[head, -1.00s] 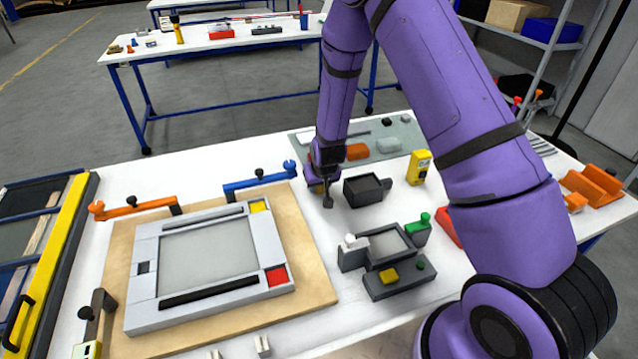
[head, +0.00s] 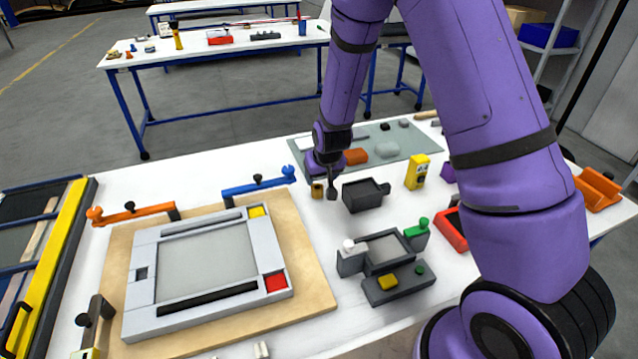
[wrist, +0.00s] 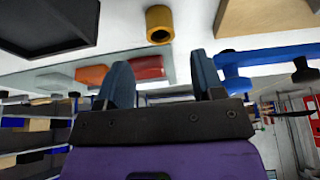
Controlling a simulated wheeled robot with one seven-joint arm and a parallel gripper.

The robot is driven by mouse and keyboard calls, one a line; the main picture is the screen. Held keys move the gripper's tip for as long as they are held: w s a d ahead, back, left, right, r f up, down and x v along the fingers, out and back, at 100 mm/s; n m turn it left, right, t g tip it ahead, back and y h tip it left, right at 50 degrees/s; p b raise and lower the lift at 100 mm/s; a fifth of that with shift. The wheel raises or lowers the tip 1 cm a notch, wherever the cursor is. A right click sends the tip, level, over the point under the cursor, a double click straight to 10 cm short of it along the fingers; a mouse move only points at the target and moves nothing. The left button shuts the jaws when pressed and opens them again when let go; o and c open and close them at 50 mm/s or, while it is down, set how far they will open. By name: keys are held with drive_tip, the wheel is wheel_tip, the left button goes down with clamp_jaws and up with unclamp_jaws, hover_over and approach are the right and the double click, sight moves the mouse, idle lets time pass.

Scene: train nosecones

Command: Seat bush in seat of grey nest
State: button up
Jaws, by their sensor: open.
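The bush looks to be the short ochre ring (head: 317,190) on the white table, just left of my gripper (head: 331,193) in the head view. In the wrist view the ring (wrist: 160,24) stands beyond the fingers, with its dark bore showing. My gripper (wrist: 163,80) is open, with nothing between its blue fingers, and apart from the ring. A dark grey open box (head: 363,196) with a side knob stands right of the gripper. A grey clamped fixture (head: 390,268) with a shallow pocket stands nearer. I cannot tell for sure which of these is the grey nest.
A light grey frame (head: 143,298) lies on a wooden board (head: 312,270) at left. A blue clamp arm (head: 255,186) lies left of the ring. A yellow block (head: 417,172) and a red tray (head: 450,229) stand at right. A grey-green mat (head: 408,147) lies behind.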

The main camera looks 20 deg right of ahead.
drive_tip(key=shift+v, duration=2.25)
